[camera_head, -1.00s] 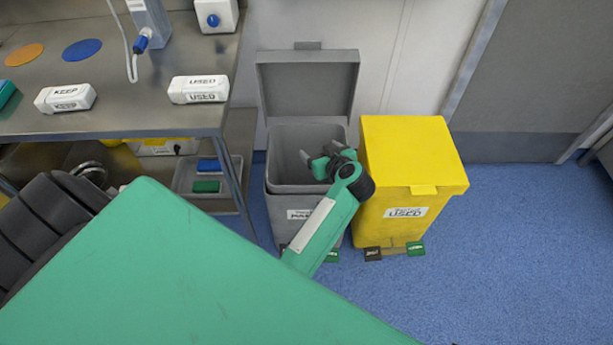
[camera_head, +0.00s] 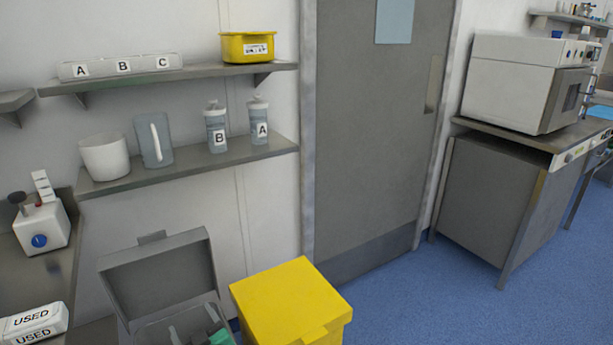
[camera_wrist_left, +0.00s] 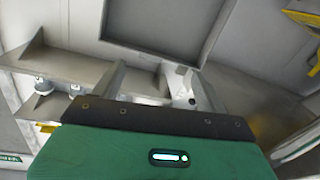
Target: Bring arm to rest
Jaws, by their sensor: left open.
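My left gripper (camera_head: 205,337) shows only in part at the bottom edge of the head view, at the opening of the grey bin (camera_head: 150,325) with its lid (camera_head: 160,278) raised. In the left wrist view my left gripper (camera_wrist_left: 158,82) has its two fingers spread apart with nothing held between them. The green wrist housing fills the bottom of that view. Most of my left arm is outside the head view. My right gripper is in neither view.
A yellow lidded bin (camera_head: 290,298) stands right beside the grey bin. Wall shelves (camera_head: 200,168) hold containers and bottles. A white box marked USED (camera_head: 35,322) lies at lower left. A grey cabinet (camera_head: 490,190) stands at right. Blue floor (camera_head: 410,300) is clear.

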